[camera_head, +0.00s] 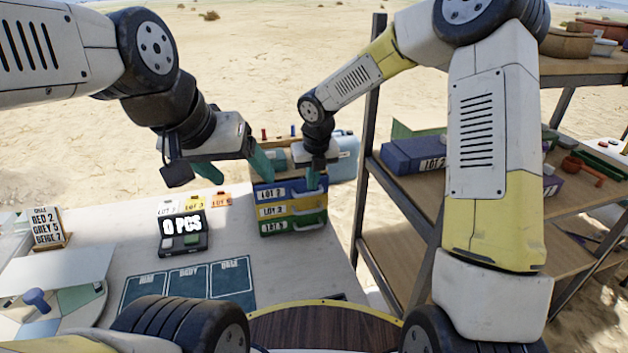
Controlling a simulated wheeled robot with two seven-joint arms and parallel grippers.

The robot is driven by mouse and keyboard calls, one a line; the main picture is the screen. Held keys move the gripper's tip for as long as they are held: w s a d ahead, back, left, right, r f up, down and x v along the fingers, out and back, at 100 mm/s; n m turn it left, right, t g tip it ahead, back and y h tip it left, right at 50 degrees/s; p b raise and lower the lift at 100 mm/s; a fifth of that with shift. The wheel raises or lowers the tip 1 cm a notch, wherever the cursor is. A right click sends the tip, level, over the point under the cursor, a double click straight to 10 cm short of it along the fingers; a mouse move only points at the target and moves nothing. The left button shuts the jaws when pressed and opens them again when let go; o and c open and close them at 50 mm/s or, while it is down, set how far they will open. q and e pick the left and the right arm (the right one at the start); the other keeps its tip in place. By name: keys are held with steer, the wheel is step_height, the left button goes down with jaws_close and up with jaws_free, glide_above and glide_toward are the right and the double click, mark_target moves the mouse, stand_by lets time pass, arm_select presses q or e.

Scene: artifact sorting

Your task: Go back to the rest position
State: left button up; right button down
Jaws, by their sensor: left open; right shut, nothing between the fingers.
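My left gripper (236,170) is above the far part of the work table, left of the stacked lot boxes. Its teal fingers are wide apart with nothing between them. My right gripper (312,180) is shut and empty at the top of the stack; I cannot tell whether it touches it. The stack has a blue box (312,197), a yellow LOT 3 box (302,208) and a green box (306,224). Both arms reach forward from the sides.
A "0 PCS" counter (183,236) stands on the table (270,268), with a dark three-panel mat (188,284) in front. A sign (48,228) stands at left. A metal-framed shelf (390,228) at right holds a blue lot box (413,157), close to my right arm.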

steer(key=s+d+r+m+t+h, duration=0.1)
steer(key=s+d+r+m, duration=1.05)
steer(key=r+m, duration=0.45)
steer(key=s+d+r+m+t+y, duration=0.1)
steer(key=s+d+m, duration=0.2)
steer(key=s+m, duration=0.4)
steer(key=s+d+r+m+t+y, duration=0.1)
steer(key=s+m, duration=0.7)
steer(key=m, duration=0.8)
steer(key=shift+d+r, duration=0.7)
steer(key=shift+d, duration=0.5)
